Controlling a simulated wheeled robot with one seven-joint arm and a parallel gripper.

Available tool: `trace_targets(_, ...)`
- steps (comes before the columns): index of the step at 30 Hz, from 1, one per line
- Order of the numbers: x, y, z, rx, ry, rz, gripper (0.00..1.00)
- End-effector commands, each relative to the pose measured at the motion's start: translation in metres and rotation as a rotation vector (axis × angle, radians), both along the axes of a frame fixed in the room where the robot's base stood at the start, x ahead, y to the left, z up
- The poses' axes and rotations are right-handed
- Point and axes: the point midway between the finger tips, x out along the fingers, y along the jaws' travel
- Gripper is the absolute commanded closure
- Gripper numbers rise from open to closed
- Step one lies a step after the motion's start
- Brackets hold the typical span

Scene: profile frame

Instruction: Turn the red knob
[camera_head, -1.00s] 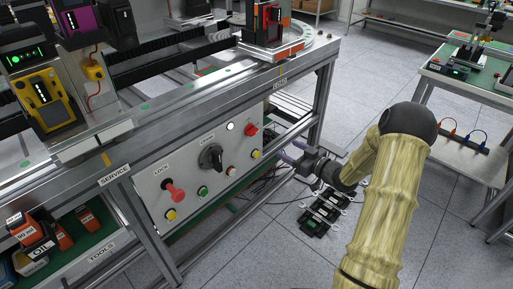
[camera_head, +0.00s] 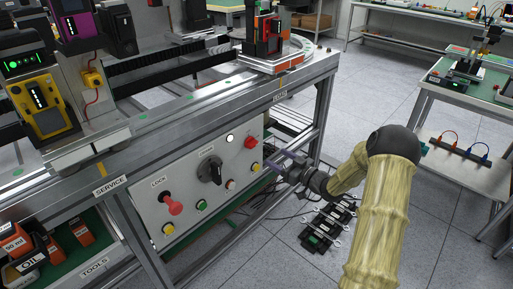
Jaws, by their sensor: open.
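A control panel (camera_head: 219,205) on the side of the metal bench carries several controls. A red knob (camera_head: 250,142) sits at its upper right. My gripper (camera_head: 277,163) is just right of and below the red knob, near the panel's right edge. It is open, with its fingers pointing toward the panel. It appears apart from the knob, and nothing shows between the fingers.
A black rotary knob (camera_head: 211,170) sits mid-panel. Small yellow, green and white buttons surround it. A bench leg (camera_head: 318,122) stands behind my gripper. Black devices (camera_head: 326,226) and cables lie on the floor below. Open floor lies to the right, before another table (camera_head: 462,100).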

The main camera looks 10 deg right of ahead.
Motion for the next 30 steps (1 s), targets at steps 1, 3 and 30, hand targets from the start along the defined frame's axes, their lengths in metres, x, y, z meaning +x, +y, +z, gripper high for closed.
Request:
trace_targets(1, 0.008, 0.006, -0.002, -0.002, -0.001, 0.001, 0.35)
trace_targets(3, 0.018, 0.013, -0.001, 0.000, -0.001, 0.002, 0.35)
trace_targets(30, 0.093, 0.067, 0.000, -0.001, 0.001, -0.001, 0.35)
